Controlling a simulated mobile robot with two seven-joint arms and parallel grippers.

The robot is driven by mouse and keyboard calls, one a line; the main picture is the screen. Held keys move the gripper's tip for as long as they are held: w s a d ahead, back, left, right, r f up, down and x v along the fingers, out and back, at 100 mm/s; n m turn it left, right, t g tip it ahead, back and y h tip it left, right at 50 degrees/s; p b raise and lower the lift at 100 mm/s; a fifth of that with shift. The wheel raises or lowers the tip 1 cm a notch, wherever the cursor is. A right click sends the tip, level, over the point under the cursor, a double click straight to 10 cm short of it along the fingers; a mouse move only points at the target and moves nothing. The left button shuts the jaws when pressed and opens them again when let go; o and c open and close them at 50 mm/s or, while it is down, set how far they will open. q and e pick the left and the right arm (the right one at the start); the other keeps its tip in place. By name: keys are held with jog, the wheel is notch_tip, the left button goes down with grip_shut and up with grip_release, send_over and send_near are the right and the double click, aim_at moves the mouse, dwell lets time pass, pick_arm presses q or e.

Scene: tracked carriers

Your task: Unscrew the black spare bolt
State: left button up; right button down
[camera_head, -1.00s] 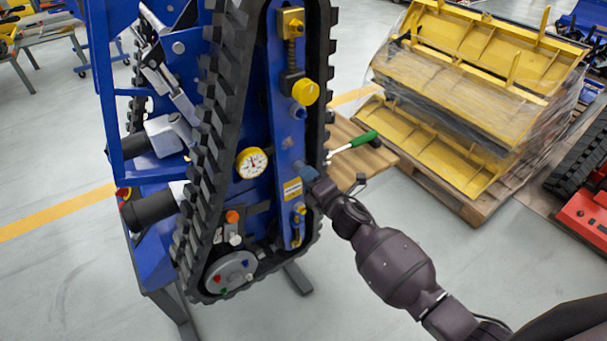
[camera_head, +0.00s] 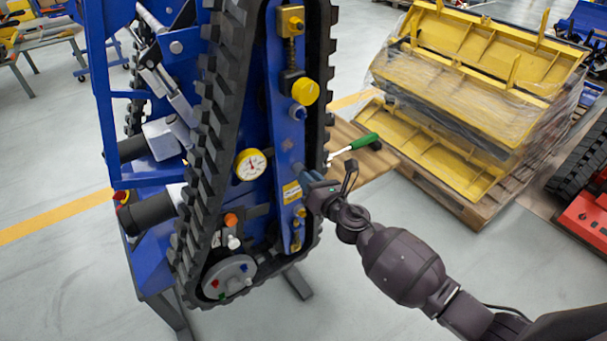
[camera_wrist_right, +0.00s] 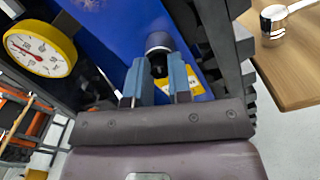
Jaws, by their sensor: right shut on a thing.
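The black spare bolt (camera_wrist_right: 159,66) shows in the right wrist view as a dark end in front of a grey round collar (camera_wrist_right: 158,42) on the blue panel. My right gripper (camera_wrist_right: 157,85) has a blue finger on each side of it and is shut on it. In the head view my right gripper (camera_head: 310,182) is at the right side of the blue tracked carrier (camera_head: 284,120), and hides the bolt there. The bolt's thread is not visible. My left gripper is not in view.
A yellow-rimmed gauge (camera_head: 251,164) and a black rubber track (camera_head: 212,125) are left of the gripper. A yellow knob (camera_head: 305,92) sits above it. A green-handled tool (camera_head: 362,142) lies on a wooden table (camera_head: 347,170) behind. Yellow parts (camera_head: 470,85) are stacked on a pallet at right.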

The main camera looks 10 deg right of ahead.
jog(key=n+p, duration=0.1)
jog(key=n, duration=0.8)
jog(key=shift+n+p, duration=0.3)
jog(key=shift+p, duration=0.1)
jog(key=c, duration=1.3)
grip_release()
jog(key=shift+o, duration=0.5)
